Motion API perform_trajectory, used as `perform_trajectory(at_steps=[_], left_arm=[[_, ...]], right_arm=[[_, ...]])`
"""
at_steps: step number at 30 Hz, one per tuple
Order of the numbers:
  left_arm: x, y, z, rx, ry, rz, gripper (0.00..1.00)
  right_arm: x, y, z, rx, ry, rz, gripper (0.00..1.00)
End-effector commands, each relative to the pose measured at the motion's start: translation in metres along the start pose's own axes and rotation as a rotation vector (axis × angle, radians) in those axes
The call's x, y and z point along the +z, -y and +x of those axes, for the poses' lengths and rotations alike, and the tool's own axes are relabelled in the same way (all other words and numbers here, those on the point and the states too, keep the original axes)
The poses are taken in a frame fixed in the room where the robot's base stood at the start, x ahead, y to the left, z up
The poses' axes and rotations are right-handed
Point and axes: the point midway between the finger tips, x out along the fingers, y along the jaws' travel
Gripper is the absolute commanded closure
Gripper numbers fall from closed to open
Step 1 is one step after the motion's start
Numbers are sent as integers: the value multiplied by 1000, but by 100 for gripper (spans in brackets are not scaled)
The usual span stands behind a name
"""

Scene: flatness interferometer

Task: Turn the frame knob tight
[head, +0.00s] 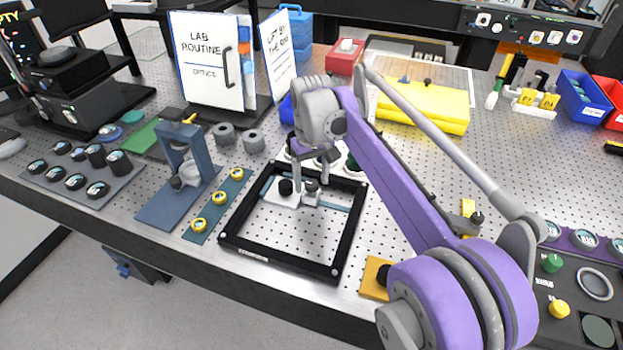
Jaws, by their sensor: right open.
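The black square frame (340,236) lies flat on the perforated table. A teal bar crosses its far part, carrying a pale carriage block (284,200). A small dark knob (286,187) stands upright on the block. My right gripper (312,181) points down over the frame, with its fingers just right of this knob. It is open, and I see no object held in it. Its fingers and wrist hide part of the bar and the carriage, so I cannot tell whether they touch anything there. My left gripper is out of view.
A blue-grey stand (176,172) and a teal strip with yellow-ringed parts (209,210) stand left of the frame. Lab binders (207,62) stand behind, and a yellow case (425,105) lies behind my right arm. A control panel (575,290) is at right.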

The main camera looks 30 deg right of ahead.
Motion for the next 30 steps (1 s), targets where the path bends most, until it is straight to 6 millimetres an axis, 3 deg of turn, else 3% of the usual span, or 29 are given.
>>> perform_trajectory(at_steps=[8,20,30], left_arm=[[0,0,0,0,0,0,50],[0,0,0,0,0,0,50],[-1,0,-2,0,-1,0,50]], right_arm=[[0,0,1,0,0,0,30],[0,0,1,0,0,0,100],[0,0,0,0,0,29,100]])
